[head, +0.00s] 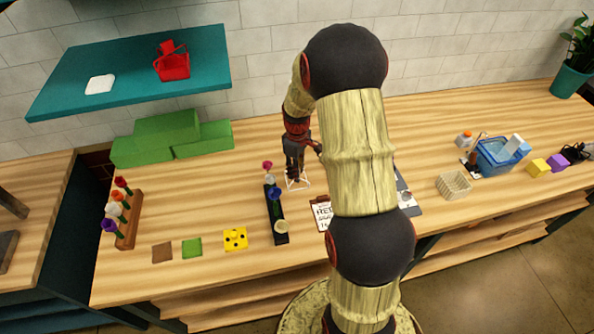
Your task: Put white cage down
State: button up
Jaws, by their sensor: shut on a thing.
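My gripper (293,170) points down over the middle of the wooden counter (225,193). It is shut on the white cage (297,184), a small thin wire frame just below the fingers. The cage is at or very close to the counter top; I cannot tell whether it touches. My arm hides the area right of the gripper.
A black rack (280,238) with flowers stands just left of the cage, and a clipboard (322,211) lies in front. A wooden flower rack (129,220), green blocks (172,138), a beige basket (454,184) and a blue bin (497,160) are farther off.

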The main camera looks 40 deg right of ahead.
jog(key=shift+f, duration=0.2)
jog(key=o, duration=0.8)
jog(key=shift+o, duration=0.7)
